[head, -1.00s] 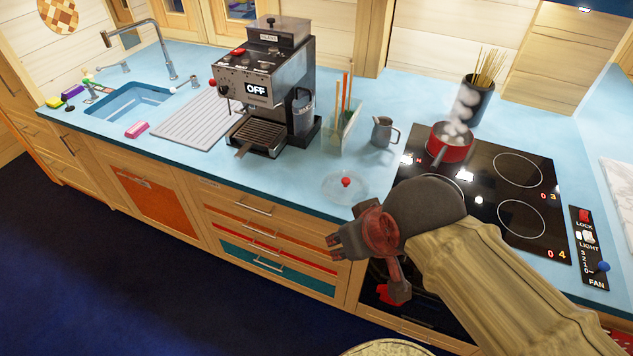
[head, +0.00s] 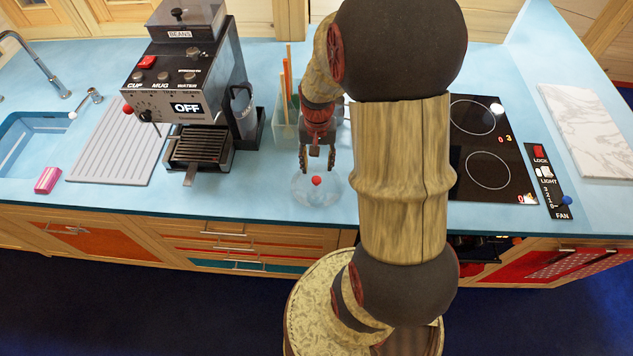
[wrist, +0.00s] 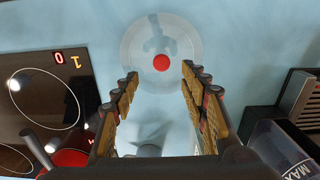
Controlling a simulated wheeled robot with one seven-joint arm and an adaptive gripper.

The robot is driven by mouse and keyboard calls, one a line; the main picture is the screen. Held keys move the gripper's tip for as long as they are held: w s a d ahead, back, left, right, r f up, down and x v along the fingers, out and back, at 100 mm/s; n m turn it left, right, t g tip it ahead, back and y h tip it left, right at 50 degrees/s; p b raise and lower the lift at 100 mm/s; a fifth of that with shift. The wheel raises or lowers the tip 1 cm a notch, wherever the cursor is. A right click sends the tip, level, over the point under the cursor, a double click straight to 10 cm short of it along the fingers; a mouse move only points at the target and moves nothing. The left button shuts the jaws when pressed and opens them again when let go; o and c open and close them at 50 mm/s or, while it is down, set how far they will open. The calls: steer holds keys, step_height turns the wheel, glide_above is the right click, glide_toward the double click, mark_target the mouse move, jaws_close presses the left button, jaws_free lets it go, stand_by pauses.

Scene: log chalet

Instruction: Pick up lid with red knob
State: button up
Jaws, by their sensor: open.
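The clear glass lid (head: 331,190) with its red knob (head: 316,180) lies flat on the blue counter, between the coffee machine and the stove. My gripper (head: 317,163) is open and points down just above and behind the knob. In the wrist view the lid (wrist: 182,80) shows beyond the fingertips, with the red knob (wrist: 161,63) roughly centred between the open fingers of my gripper (wrist: 159,72). The fingers are empty and apart from the knob.
The coffee machine (head: 190,75) and the utensil holder (head: 284,125) stand left of and behind the lid. The black stove (head: 487,150) is to the right, with a red pot (wrist: 68,158) seen in the wrist view. The counter's front edge is close.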

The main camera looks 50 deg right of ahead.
mark_target(316, 179)
steer(key=f, duration=0.2)
steer(key=f+b, duration=0.1)
steer(key=f, duration=0.5)
steer(key=shift+w, duration=0.25)
steer(key=c, duration=0.3)
steer(key=c, duration=0.8)
jaws_close()
